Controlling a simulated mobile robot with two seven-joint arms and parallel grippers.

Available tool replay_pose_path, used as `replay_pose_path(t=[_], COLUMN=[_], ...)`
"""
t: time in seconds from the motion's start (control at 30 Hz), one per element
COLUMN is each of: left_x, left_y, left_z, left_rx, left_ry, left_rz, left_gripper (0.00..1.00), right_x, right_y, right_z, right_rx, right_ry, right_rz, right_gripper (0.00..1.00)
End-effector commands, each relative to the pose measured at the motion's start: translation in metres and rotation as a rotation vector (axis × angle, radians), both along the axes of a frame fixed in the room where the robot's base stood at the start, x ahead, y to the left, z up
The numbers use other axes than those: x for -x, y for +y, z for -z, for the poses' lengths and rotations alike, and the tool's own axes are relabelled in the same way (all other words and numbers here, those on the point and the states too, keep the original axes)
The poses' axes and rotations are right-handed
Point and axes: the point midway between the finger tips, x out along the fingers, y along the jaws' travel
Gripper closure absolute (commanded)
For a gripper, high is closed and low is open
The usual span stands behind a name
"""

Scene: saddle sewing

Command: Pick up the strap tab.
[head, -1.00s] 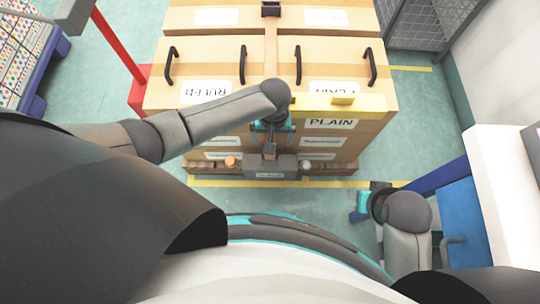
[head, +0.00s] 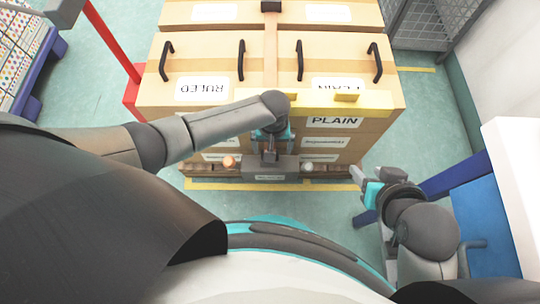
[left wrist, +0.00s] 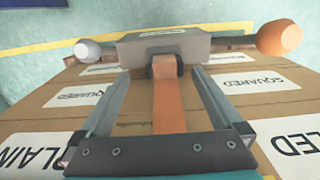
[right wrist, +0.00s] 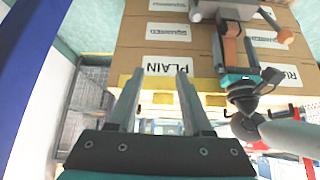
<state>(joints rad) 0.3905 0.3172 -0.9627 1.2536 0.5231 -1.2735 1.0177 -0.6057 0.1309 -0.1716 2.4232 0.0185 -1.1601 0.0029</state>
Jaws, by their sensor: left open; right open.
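An orange strap runs over the top of the stacked cartons and down their front; its orange strap tab (left wrist: 168,105) shows in the left wrist view, leading into a dark roller on a grey block (left wrist: 165,45). My left gripper (left wrist: 160,72) is open, with its fingers on either side of the strap and a gap to each finger. In the head view the left gripper (head: 270,148) is just above the grey block (head: 270,169) and partly hides the strap. My right gripper (head: 362,180) is open and empty, right of the cartons; its fingers also show in the right wrist view (right wrist: 158,88).
The cartons (head: 215,60) have black handles on top and a yellow edge piece (head: 325,104) at the front right. A red post (head: 115,45) stands left. A blue-and-white structure (head: 480,210) stands right of my right arm. Open floor lies in front.

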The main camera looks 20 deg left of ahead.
Motion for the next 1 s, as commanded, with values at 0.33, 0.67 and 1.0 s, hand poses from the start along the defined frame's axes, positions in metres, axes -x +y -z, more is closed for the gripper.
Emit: replay_pose_path(t=[0.33,0.67,1.0], left_x=[0.0,0.0,-0.001], left_y=[0.004,0.007,0.007], left_z=[0.014,0.025,0.038], left_rx=[-0.001,-0.001,0.0], left_ry=[-0.001,0.0,-0.001], left_rz=[0.0,0.0,0.0], left_gripper=[0.0,0.0,0.0], right_x=[-0.017,-0.027,-0.03], right_y=[0.025,0.047,0.065], right_z=[0.004,0.0,-0.01], right_rx=[-0.083,-0.171,-0.266], right_ry=[-0.173,-0.339,-0.507], right_rz=[-0.031,-0.049,-0.055], right_gripper=[0.5,0.5,0.5])
